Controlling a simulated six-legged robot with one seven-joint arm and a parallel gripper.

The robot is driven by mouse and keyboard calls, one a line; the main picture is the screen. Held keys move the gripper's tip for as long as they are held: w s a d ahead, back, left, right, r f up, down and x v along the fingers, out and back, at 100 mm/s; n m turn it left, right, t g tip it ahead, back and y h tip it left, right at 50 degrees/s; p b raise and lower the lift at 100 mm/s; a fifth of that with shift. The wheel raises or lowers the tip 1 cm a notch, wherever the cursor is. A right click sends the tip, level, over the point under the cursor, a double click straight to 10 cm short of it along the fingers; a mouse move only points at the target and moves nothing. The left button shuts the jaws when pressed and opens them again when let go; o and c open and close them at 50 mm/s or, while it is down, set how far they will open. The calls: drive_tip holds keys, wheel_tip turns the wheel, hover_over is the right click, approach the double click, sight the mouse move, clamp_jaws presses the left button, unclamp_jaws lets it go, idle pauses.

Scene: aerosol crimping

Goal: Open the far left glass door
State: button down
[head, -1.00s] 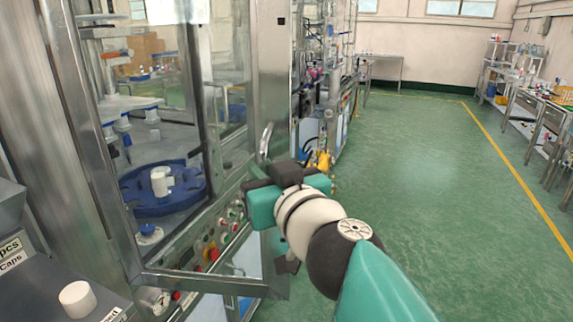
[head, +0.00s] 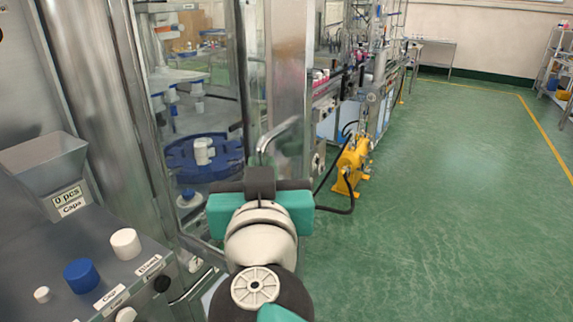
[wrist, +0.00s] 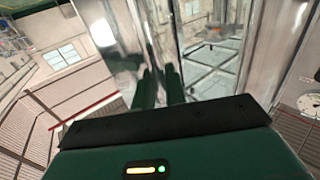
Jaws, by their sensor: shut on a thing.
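The glass door (head: 288,75) has a broad metal frame and stands at the left of the head view, with the machine's inside showing through its pane. A bent metal handle (head: 281,133) sticks out at its right edge. My gripper (head: 261,180) is shut on the handle's lower end, which its dark fingers hide. The door's lower edge is mostly hidden behind my gripper, so how far it stands open is hard to tell. In the wrist view, the metal frame and glass (wrist: 210,50) lie just beyond the dark front of my gripper (wrist: 160,121).
At the left is a grey caps station with a hopper (head: 42,160), a blue cap (head: 82,275) and white caps (head: 126,243). A blue turntable (head: 190,160) sits behind the glass. A yellow pump (head: 351,163) stands right of the door. The green floor (head: 450,200) at right is clear.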

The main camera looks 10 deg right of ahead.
drive_tip(key=shift+s+a, duration=0.3)
drive_tip(key=shift+a, duration=0.2)
drive_tip(key=c, duration=1.5)
unclamp_jaws()
drive_tip(key=shift+w+a, duration=0.15)
drive_tip(key=shift+c, duration=0.2)
drive_tip(key=s+a, duration=0.1)
drive_tip(key=s, duration=0.6)
drive_tip(key=shift+s, duration=0.35)
